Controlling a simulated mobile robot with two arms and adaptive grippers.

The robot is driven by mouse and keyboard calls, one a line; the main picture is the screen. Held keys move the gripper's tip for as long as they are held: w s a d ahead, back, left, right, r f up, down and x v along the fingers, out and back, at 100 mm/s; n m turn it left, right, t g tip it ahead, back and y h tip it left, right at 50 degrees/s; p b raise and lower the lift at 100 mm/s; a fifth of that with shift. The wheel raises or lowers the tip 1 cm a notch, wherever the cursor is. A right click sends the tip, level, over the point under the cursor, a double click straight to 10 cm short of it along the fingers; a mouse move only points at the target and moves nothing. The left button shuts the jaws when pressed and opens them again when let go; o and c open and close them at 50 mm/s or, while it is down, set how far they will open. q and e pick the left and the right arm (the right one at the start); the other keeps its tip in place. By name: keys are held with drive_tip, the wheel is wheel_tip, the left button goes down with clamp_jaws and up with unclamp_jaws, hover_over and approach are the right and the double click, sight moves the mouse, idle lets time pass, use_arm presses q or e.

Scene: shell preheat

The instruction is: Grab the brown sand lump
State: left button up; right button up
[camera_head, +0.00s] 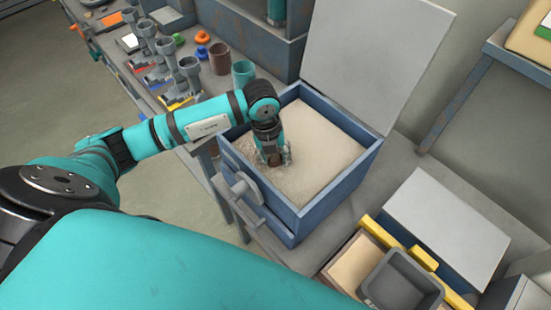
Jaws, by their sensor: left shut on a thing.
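My left gripper (275,161) points down into an open blue box (322,214) filled with pale sand (322,150). It is shut on the brown sand lump (276,160), a small dark brown patch at the fingertips. The gripper hides most of the lump. The sand around the fingertips looks rough and disturbed, and the lump is low at the sand's surface. I cannot tell whether it is clear of the sand. My right gripper is not in view.
The box's lid (365,55) stands open behind it. Grey fixtures (190,70), a brown cup (219,58) and a teal cup (243,73) stand at the upper left. A dark tray (400,285) and a pale-lidded box (445,220) lie at the lower right.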

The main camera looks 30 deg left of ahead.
use_arm(q)
clamp_jaws()
drive_tip(key=shift+r, duration=0.1)
